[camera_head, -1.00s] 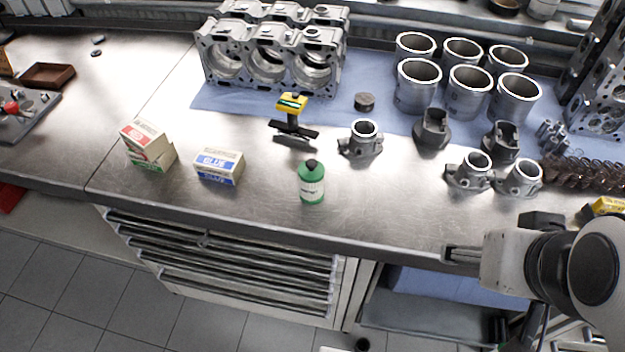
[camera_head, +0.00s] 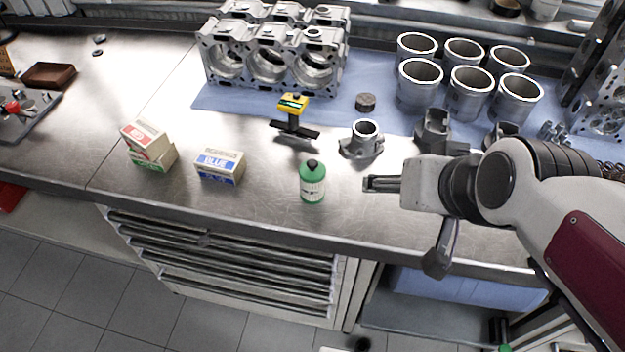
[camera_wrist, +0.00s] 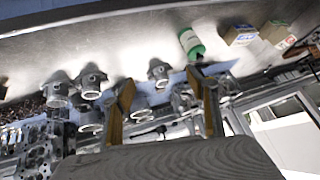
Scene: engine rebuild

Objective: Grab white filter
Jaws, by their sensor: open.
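No thing that is plainly a white filter can be picked out. The nearest candidate is a green canister (camera_head: 312,182) with a white label and black cap, upright near the bench's front edge; it also shows in the wrist view (camera_wrist: 190,42). My gripper (camera_head: 372,184) is to the right of the canister, apart from it, with its tips pointing left. In the wrist view, the two fingers (camera_wrist: 160,82) are spread with nothing held between them. Left of the canister are a white-and-blue box (camera_head: 219,167) and stacked boxes with red and green labels (camera_head: 149,145).
A yellow-topped black tool (camera_head: 293,115) and a metal housing (camera_head: 362,142) stand behind the canister. An engine block (camera_head: 270,55) and several cylinder liners (camera_head: 420,85) sit on a blue cloth (camera_head: 230,97). The bench between canister and blue box is clear.

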